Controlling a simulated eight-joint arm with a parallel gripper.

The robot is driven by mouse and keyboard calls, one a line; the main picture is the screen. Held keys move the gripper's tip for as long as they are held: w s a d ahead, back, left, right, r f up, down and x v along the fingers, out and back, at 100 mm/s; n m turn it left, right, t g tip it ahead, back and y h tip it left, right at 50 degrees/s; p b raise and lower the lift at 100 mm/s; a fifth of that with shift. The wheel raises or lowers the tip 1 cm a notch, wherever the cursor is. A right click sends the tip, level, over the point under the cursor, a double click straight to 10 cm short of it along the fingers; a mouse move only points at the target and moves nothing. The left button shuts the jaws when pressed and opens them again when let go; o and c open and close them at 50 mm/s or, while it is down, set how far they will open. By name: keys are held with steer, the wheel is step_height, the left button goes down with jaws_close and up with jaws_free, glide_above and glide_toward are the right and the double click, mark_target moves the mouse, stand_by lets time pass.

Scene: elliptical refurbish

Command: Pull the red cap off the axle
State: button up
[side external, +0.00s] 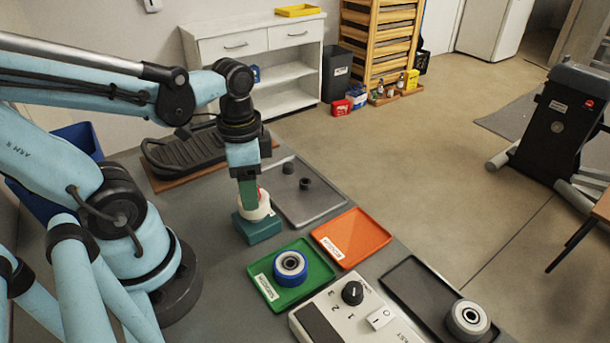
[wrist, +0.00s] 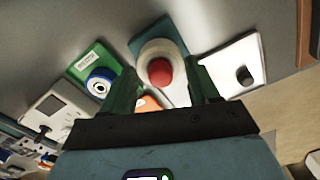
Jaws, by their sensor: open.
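The red cap (wrist: 160,71) sits at the centre of a white round roller (wrist: 175,48) in the wrist view. In the side external view only a sliver of red shows beside my gripper's fingers. The white roller (side external: 258,211) stands on a teal block (side external: 258,232). The axle itself is hidden under the cap. My gripper (wrist: 163,82) is open, with one green finger on each side of the cap and a visible gap to it in the wrist view. In the side external view my gripper (side external: 249,200) points down over the roller; contact cannot be told.
A grey tray (side external: 318,212) with small dark cylinders lies behind the block. A green tray (side external: 318,268) with a blue-rimmed wheel (side external: 290,264), an orange tray (side external: 352,238), a control box (side external: 340,318) and a black tray (side external: 420,290) with a grey wheel (side external: 468,318) lie nearer the camera.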

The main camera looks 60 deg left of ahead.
jaws_close()
stand_by(0.5)
